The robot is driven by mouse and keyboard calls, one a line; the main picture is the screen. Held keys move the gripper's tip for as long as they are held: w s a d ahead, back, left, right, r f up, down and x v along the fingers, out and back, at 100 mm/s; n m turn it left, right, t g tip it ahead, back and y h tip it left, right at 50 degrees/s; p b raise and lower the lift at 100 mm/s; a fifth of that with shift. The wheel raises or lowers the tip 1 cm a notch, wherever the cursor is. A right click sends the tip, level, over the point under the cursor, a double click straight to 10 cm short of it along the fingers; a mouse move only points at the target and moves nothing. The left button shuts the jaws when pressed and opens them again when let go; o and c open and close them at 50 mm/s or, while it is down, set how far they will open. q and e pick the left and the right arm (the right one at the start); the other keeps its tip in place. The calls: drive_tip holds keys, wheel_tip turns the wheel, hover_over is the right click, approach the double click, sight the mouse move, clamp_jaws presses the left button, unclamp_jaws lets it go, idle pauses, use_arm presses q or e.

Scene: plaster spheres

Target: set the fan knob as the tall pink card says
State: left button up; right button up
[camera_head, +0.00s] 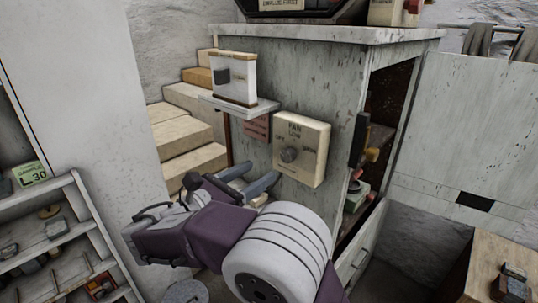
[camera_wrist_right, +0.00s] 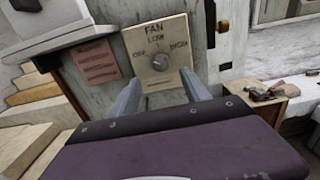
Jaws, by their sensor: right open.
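The fan panel (camera_head: 315,165) is a cream box on the grey cabinet's front, lettered FAN, with LOW at the top and other labels left and right. Its round grey knob (camera_head: 289,155) also shows in the right wrist view (camera_wrist_right: 159,59); I cannot tell its setting for certain. A pink card (camera_head: 257,128) is on the cabinet left of the panel, under a small shelf, and also shows in the wrist view (camera_wrist_right: 97,62). Its writing is too small to read. My right gripper (camera_head: 252,177) is open and empty, below and in front of the knob, apart from it.
The cabinet door (camera_head: 455,130) stands open at right. Stone steps (camera_head: 185,135) rise at left. A rack (camera_head: 50,240) of small items stands at lower left.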

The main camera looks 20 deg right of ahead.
sight(285, 158)
drive_tip(key=p+x, duration=0.2)
drive_tip(key=x, duration=0.6)
drive_tip(key=shift+w+d, duration=0.15)
drive_tip(key=shift+d, duration=0.2)
drive_tip(key=shift+d+f, duration=0.1)
drive_tip(key=shift+d, duration=0.4)
drive_tip(key=shift+w, duration=0.1)
drive_tip(key=c, duration=0.3)
clamp_jaws()
